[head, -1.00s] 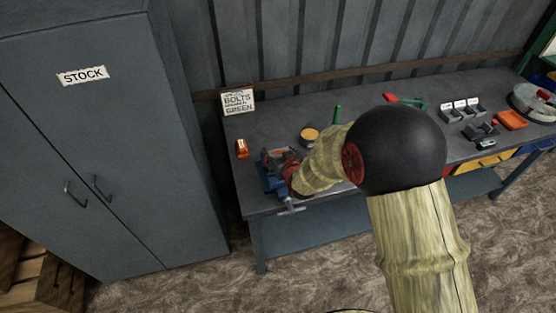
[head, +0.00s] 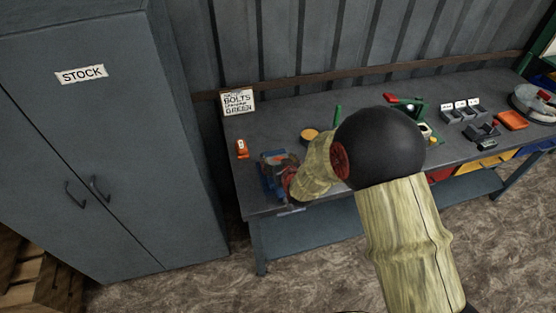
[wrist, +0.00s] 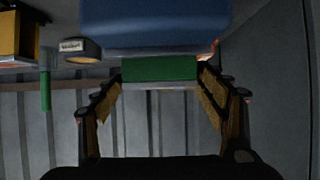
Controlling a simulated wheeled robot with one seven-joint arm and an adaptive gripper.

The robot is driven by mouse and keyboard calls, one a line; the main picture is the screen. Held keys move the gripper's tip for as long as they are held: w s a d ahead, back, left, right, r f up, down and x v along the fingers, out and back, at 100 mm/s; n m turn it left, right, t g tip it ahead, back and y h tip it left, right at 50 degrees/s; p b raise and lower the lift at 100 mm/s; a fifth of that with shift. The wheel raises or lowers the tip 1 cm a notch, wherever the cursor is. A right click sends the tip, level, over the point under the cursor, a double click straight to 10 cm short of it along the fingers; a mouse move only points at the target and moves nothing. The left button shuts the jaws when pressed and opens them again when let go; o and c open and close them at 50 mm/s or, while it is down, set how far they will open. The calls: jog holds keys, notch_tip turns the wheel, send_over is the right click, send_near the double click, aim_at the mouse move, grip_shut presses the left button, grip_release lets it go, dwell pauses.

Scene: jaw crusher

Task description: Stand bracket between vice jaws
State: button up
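In the wrist view, which looks upside down, a green block (wrist: 158,70), seemingly the bracket, spans the space between my gripper's (wrist: 160,78) two fingertips. Both fingertips appear to meet its sides. The blue vice body (wrist: 155,22) fills the top of that view, right beside the green block. In the head view the blue vice (head: 272,180) stands at the bench's front left corner, and my gripper (head: 289,178) is at its right side. The bracket cannot be made out there, and my arm covers part of the vice. Whether the bracket sits between the jaws is hidden.
The grey bench (head: 250,190) also bears an orange item (head: 242,149), a round yellow-topped tin (head: 309,136), a bolts sign (head: 238,102) and an orange tray (head: 511,120). The stock cabinet (head: 110,150) stands close on the left.

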jog(key=shift+o, duration=0.4)
jog(key=shift+s+r, duration=0.15)
jog(key=shift+r, duration=0.1)
jog(key=p+v, duration=0.2)
jog(key=v, duration=1)
jog(key=s+d+r+m+g+h, duration=0.1)
jog(key=s+d+r, duration=0.35)
jog(key=r, duration=0.25)
jog(key=s+d+r+m+g+h, duration=0.1)
jog(key=s+d+r+g, duration=0.15)
jog(key=d+r, duration=0.35)
jog(key=s+d+r+g, duration=0.1)
jog(key=s+d+r, duration=0.2)
jog(key=s, duration=0.7)
jog(key=s+d+r+m+g+h, duration=0.1)
jog(key=s+d+r, duration=0.2)
jog(key=s, duration=0.7)
jog(key=shift+s+r+g, duration=0.35)
jog(key=shift+s+r, duration=0.05)
jog(key=shift+r, duration=0.55)
